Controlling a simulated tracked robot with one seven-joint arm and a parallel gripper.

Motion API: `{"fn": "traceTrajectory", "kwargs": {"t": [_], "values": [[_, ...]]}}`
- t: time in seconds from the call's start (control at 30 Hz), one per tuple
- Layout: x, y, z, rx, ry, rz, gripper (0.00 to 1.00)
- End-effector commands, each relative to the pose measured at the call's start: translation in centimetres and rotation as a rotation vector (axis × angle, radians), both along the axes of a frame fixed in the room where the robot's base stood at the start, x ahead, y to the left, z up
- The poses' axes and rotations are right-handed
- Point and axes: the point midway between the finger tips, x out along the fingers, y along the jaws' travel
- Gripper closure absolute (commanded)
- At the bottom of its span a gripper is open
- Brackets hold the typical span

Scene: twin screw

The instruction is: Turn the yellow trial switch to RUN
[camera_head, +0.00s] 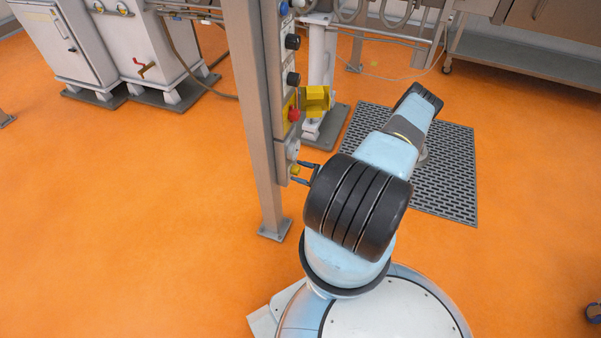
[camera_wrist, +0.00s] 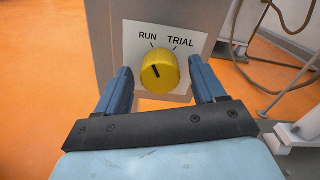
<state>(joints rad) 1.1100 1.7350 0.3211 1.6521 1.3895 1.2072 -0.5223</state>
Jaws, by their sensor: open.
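The yellow trial switch (camera_wrist: 160,72) is a round knob on a white plate (camera_wrist: 190,38) marked RUN at the left and TRIAL at the right. Its dark pointer line leans up and to the left, toward the RUN side. My gripper (camera_wrist: 161,67) is open, with one blue finger on each side of the knob. Gaps show between the fingers and the knob, so it is not gripped. In the head view my gripper (camera_head: 297,172) reaches the low end of the panel on the post, with the yellow knob (camera_head: 295,169) small between its fingers.
The grey post (camera_head: 255,110) carries the panel. Above the switch are a red knob (camera_head: 293,115) with a yellow flap (camera_head: 315,99) beside it, and black knobs (camera_head: 292,42). A dark floor grating (camera_head: 450,165) lies right of the post. Hoses hang at the wrist view's right.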

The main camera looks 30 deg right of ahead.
Motion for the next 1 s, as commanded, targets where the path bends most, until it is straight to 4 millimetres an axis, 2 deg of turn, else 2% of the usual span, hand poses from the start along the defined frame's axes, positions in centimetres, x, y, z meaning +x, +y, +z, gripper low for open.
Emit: {"fn": "traceTrajectory", "kwargs": {"t": [0.23,0.7,1.0], "values": [[-1.7,-1.4,0.0,-0.001,0.001,-0.003,0.31],[-8.7,-6.8,-0.1,-0.001,0.0,-0.001,0.31],[-10.7,-8.4,-0.1,-0.001,0.001,0.001,0.31]]}}
